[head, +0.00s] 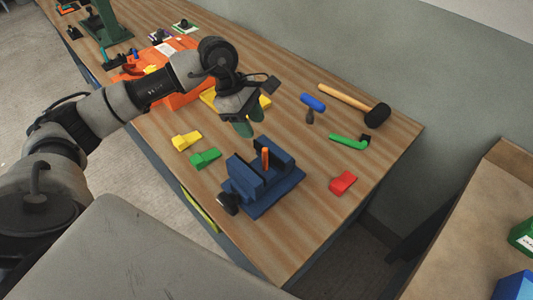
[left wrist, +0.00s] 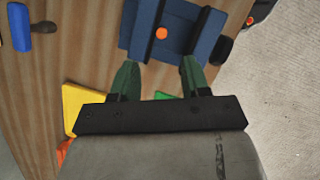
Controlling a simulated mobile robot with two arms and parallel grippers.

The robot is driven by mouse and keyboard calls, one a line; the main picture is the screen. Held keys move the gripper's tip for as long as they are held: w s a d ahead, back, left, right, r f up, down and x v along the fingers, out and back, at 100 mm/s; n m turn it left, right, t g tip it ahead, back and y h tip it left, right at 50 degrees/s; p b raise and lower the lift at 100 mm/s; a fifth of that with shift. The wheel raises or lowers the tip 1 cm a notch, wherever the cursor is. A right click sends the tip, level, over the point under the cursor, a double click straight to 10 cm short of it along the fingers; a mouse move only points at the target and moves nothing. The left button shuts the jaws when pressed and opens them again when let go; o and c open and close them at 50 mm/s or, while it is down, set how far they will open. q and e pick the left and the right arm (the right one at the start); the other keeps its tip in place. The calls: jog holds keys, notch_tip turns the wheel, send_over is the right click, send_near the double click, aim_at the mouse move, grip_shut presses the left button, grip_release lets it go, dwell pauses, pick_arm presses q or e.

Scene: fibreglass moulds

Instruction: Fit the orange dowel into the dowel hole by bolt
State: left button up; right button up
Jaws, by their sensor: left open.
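The orange dowel (head: 265,157) stands upright between the jaws of a blue vise (head: 280,200) on the wooden bench. In the left wrist view the dowel (left wrist: 162,33) shows end-on as a small orange disc in the blue vise (left wrist: 203,45). My left gripper (head: 244,129) has green fingertips and hangs above the bench, just behind and left of the dowel. In the left wrist view the fingers (left wrist: 160,72) are apart with nothing between them. I cannot make out a dowel hole or a bolt. My right gripper is not in view.
A mallet (head: 376,115), a blue-handled tool (head: 313,102), a green tool (head: 347,141) and a red block (head: 343,182) lie right of the vise. Yellow (head: 187,139) and green blocks (head: 205,159) lie left. An orange mould (head: 185,97) is behind my arm.

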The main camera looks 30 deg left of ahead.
aim_at(265, 149)
pick_arm(q)
jog(key=p+x, duration=0.1)
jog(key=x, duration=0.2)
jog(key=p+x, duration=0.1)
jog(key=x, duration=0.2)
jog(key=shift+s+d+r+p, duration=0.2)
jog(key=shift+d+p, duration=0.15)
jog(key=shift+p, duration=0.05)
jog(key=shift+d+f, duration=0.15)
jog(key=shift+f, duration=0.35)
jog(key=shift+w, duration=0.1)
jog(key=c, duration=0.4)
grip_shut()
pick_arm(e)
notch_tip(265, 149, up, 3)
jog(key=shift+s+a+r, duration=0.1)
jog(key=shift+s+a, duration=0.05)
